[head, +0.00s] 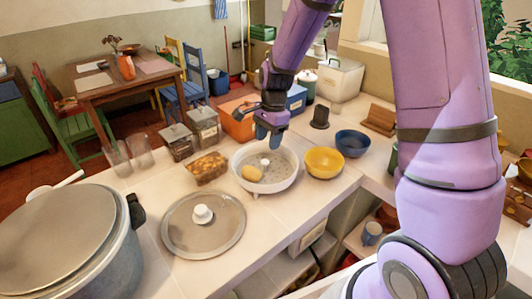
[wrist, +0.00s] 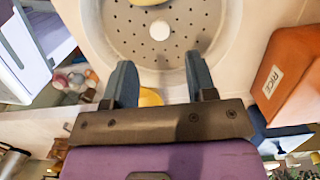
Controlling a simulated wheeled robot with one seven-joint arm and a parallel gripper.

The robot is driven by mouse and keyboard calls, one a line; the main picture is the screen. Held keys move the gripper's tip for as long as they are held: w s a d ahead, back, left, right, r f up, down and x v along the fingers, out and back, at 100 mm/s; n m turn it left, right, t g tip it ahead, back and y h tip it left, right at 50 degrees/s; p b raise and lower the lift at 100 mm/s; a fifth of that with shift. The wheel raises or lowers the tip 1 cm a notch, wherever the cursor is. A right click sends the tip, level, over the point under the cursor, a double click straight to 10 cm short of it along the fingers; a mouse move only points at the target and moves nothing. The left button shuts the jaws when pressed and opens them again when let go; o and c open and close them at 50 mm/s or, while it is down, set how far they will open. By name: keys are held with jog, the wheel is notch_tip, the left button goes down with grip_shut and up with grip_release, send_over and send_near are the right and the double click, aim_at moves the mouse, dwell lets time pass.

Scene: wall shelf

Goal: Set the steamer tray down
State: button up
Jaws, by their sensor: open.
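The steamer tray (head: 284,181) is a round white dish with a perforated floor and a small white knob (head: 265,162) at its centre. It appears to stand level on the counter on short feet. A yellow lump (head: 251,173) lies in it, left of the knob. My gripper (head: 268,143) is just above the tray's far side, pointing down. In the wrist view my gripper (wrist: 161,70) has its fingers spread apart with nothing held between them. The tray (wrist: 222,48) fills the top of that view, its knob just beyond the fingertips.
A large lidded pot (head: 60,245) and a loose lid (head: 175,240) occupy the counter's left. A yellow bowl (head: 324,163) and a blue bowl (head: 353,143) stand right of the tray. A food container (head: 206,168), clear canisters (head: 178,142) and an orange box (head: 237,122) stand left and behind.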

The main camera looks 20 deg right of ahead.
jog(key=s+d+r+n+t, duration=0.15)
jog(key=s+r+n, duration=0.35)
jog(key=r, duration=0.5)
jog(key=s+d+r+n+t, duration=0.1)
jog(key=s+r+n+t, duration=0.1)
jog(key=s+r, duration=0.7)
jog(key=s+d+r+n+t+h, duration=0.1)
jog(key=s+r+n, duration=0.1)
jog(key=s, duration=0.5)
jog(key=s+d+r+n+t, duration=0.1)
jog(key=s+r+n, duration=0.2)
jog(key=s+n, duration=0.2)
jog(key=shift+s+d+r+h, duration=0.3)
jog(key=shift+s+r+h, duration=0.1)
jog(key=shift+s, duration=0.65)
